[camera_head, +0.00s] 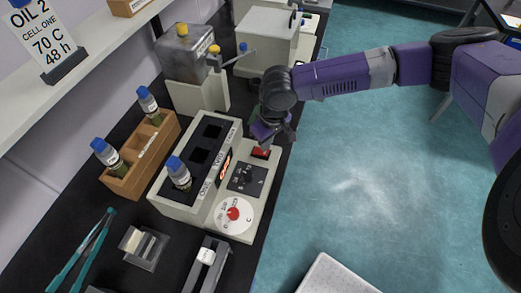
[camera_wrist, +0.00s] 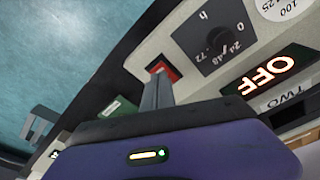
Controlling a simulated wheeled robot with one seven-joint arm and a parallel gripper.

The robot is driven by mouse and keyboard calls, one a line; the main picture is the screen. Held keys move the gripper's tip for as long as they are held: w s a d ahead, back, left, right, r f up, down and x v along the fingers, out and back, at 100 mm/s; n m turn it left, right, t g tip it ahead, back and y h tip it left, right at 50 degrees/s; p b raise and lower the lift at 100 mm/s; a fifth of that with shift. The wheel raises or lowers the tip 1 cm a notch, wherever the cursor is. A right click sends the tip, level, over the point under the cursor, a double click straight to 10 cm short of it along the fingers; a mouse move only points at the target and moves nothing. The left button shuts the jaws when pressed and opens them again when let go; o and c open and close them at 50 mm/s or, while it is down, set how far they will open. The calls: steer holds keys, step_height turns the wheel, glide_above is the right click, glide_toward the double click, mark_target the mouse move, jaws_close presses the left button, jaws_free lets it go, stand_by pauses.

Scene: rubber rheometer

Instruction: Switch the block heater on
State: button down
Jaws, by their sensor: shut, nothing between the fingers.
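The block heater (camera_head: 205,212) is a cream box on the black bench in the head view, with dark wells at the back and controls on its front. Its red switch (camera_head: 261,152) sits at the right end of the panel; it also shows in the wrist view (camera_wrist: 163,68). The heater's display (camera_wrist: 273,74) reads OFF. My gripper (camera_head: 268,140) is shut and empty, with its fingertips (camera_wrist: 157,85) right at the red switch. The fingers cover part of the switch, and I cannot tell whether they touch it.
A black timer knob (camera_head: 246,178) and a white dial with a red centre (camera_head: 233,214) are beside the switch. A vial with a blue cap (camera_head: 178,172) stands in a heater well. A wooden rack (camera_head: 127,180) with vials is to the left. Teal floor lies right of the bench.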

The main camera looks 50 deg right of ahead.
steer(key=shift+f+b, duration=0.45)
steer(key=shift+f, duration=0.4)
stand_by(0.5)
steer(key=shift+r, duration=0.1)
step_height(320, 180, up, 7)
steer(key=p, duration=0.7)
stand_by(0.7)
